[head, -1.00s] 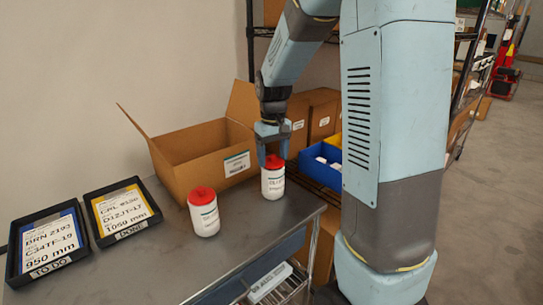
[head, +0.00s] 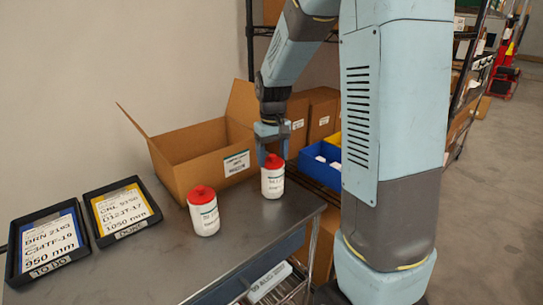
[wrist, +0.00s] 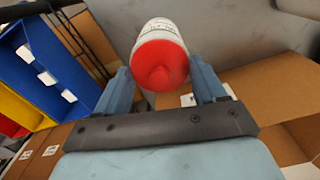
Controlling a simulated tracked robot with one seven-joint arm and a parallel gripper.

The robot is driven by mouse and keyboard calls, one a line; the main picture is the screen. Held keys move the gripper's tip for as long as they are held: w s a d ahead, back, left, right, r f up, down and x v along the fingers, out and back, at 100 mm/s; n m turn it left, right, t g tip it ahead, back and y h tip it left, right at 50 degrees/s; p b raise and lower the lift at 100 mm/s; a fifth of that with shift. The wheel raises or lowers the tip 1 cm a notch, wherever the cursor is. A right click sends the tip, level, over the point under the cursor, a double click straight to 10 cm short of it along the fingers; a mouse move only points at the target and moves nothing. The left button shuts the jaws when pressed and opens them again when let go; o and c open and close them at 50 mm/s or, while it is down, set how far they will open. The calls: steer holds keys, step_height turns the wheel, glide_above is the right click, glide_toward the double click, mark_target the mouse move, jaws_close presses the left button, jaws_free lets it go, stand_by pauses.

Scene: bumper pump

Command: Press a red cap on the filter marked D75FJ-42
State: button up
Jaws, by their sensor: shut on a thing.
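A white filter (head: 272,185) with a red cap (head: 273,161) on top stands upright near the right edge of the metal table. The print on its label is too small to read. My gripper (head: 272,154) points down over it, its two fingers on either side of the red cap. In the wrist view the cap (wrist: 160,66) sits between the fingers, on the white filter (wrist: 158,28), and my gripper (wrist: 163,82) is shut on it. A second white filter (head: 205,218) with its own red cap (head: 201,195) stands to the left, its label also unreadable.
An open cardboard box (head: 205,160) stands behind the filters. Blue bins (head: 322,168) are on a rack beyond the table. The front middle of the table (head: 150,265) is clear.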

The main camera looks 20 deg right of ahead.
stand_by(0.3)
steer(key=o, duration=1.1)
steer(key=shift+w, duration=0.1)
steer(key=shift+r, duration=3.5)
steer(key=shift+c, duration=0.2)
jaws_close()
steer(key=shift+f, duration=2.35)
